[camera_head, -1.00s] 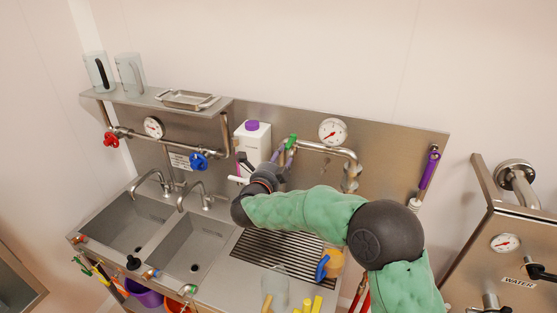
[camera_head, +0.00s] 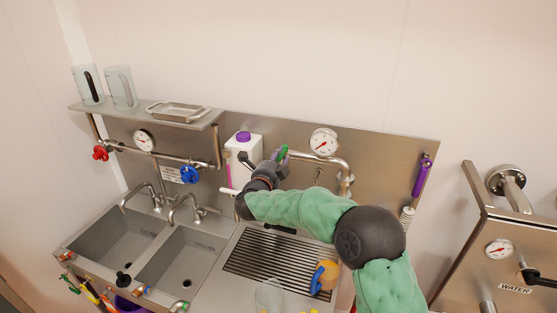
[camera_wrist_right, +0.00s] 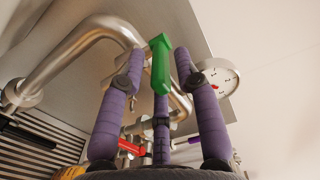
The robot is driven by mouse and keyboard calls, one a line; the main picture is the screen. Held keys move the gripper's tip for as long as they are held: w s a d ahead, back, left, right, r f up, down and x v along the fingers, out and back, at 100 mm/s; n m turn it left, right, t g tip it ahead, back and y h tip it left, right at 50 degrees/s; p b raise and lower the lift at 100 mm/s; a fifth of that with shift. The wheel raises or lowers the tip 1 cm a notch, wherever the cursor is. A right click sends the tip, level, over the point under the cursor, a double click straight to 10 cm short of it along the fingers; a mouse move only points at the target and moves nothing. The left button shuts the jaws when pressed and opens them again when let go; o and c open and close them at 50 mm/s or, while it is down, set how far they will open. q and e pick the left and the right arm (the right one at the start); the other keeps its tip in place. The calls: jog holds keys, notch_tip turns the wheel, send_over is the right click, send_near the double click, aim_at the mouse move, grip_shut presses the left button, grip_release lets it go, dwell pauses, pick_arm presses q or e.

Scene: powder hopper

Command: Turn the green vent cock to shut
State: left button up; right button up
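The green vent cock (camera_head: 282,153) sits on the steel pipework against the back panel, left of the round gauge. In the right wrist view its green handle (camera_wrist_right: 160,65) stands lengthwise between my purple fingers, its tip level with or a little beyond the fingertips. My right gripper (camera_head: 279,163) is at the cock; in the wrist view (camera_wrist_right: 160,72) two fingers stand apart on either side of the handle, with visible gaps. A third finger (camera_wrist_right: 161,140) is below it; whether that one touches the handle I cannot tell. My left gripper is not in view.
The gauge (camera_head: 323,142) and bent steel pipe (camera_head: 345,170) are close right of my right gripper. Two sinks, a drain grid (camera_head: 270,267) and an orange jug (camera_head: 327,274) are below.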

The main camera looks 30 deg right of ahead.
grip_shut()
jog(key=shift+w, duration=0.1)
